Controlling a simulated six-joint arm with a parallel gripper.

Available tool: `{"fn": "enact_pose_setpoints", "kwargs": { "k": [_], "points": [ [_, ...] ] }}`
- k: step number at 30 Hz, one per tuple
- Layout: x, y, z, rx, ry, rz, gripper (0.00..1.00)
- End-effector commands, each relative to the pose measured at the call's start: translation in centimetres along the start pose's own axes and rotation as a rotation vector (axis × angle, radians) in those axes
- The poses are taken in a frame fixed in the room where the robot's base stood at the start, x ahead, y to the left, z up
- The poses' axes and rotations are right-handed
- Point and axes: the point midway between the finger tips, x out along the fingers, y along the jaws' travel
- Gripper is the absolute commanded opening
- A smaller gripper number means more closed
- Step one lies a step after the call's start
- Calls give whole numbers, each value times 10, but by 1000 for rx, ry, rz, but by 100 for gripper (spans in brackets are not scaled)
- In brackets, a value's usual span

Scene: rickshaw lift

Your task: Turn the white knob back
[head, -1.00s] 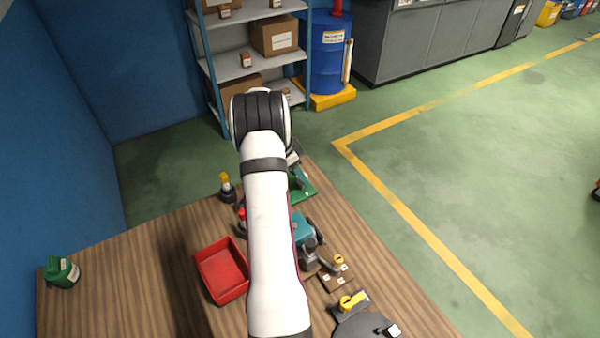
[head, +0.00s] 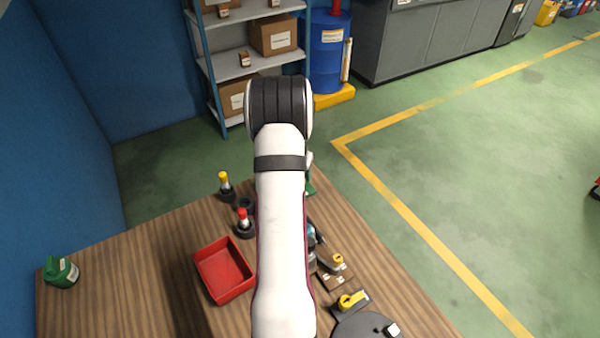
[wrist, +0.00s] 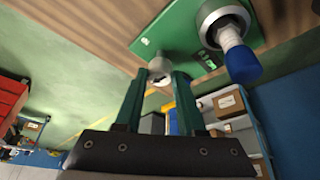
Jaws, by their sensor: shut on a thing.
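In the wrist view the white knob (wrist: 160,68) sits at the edge of a green plate (wrist: 172,28). My gripper (wrist: 158,82) has its two green fingers on either side of the knob and is shut on it. The finger contact itself is small and partly hidden. In the head view my arm covers the gripper and the knob; only a sliver of the green plate (head: 311,187) shows beside the arm.
A larger white fitting with a blue cap (wrist: 241,62) stands on the plate close right of the fingers. On the bench are a red tray (head: 224,270), a red-topped tool (head: 243,222), a yellow-topped tool (head: 226,186) and a yellow-handled part (head: 352,300).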

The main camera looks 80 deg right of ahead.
Motion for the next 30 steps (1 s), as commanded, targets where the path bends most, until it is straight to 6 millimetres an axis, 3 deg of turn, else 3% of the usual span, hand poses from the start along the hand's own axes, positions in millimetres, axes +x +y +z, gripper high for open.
{"fn": "enact_pose_setpoints", "kwargs": {
  "k": [10, 25, 26, 30],
  "points": [
    [0, 0, 0, -98, 0, -41, 0],
    [0, 0, 0, -112, 0, -46, 0],
    [0, 0, 0, -111, 0, -46, 44],
    [0, 0, 0, -111, 0, -46, 69]
  ]
}}
